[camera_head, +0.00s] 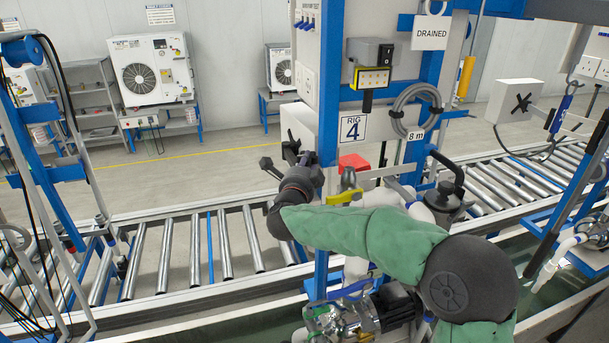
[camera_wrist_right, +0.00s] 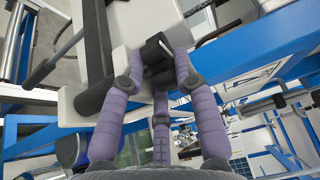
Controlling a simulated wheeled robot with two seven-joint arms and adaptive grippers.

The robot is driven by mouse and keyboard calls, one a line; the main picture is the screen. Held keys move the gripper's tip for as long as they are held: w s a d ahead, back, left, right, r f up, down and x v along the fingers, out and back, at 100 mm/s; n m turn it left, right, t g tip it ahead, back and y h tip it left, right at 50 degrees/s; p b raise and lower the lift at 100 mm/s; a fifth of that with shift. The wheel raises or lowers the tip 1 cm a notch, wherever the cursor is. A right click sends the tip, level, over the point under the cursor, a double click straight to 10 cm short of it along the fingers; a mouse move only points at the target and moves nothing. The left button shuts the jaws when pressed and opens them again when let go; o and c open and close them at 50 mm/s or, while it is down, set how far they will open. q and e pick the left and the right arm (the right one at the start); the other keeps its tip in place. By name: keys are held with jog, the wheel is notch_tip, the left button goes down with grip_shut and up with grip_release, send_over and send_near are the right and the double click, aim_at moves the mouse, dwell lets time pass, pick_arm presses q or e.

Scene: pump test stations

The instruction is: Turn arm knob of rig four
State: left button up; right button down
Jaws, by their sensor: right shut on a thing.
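A white box (camera_head: 303,118) on the post's left carries a black cross-shaped knob (camera_head: 291,146). My right gripper (camera_head: 299,162) reaches this knob from below, at the end of my green-sleeved arm; its fingers are mostly hidden in the head view. In the right wrist view, the purple fingers of my right gripper (camera_wrist_right: 160,66) are shut around the black knob (camera_wrist_right: 155,46), in front of the white box (camera_wrist_right: 131,32). My left gripper is not in view.
A red block (camera_head: 354,162), a coiled grey hose (camera_head: 416,108) and a "DRAINED" sign (camera_head: 431,33) are on the rig. A roller conveyor (camera_head: 195,248) runs behind. Another rig's white box (camera_head: 515,101) stands right.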

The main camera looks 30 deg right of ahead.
jog(key=shift+d+n+t+y+b, duration=0.15)
jog(key=shift+n+t+y+b, duration=0.45)
jog(key=shift+y+b, duration=0.1)
jog(key=c, duration=0.9)
grip_release()
jog(key=shift+c, duration=0.2)
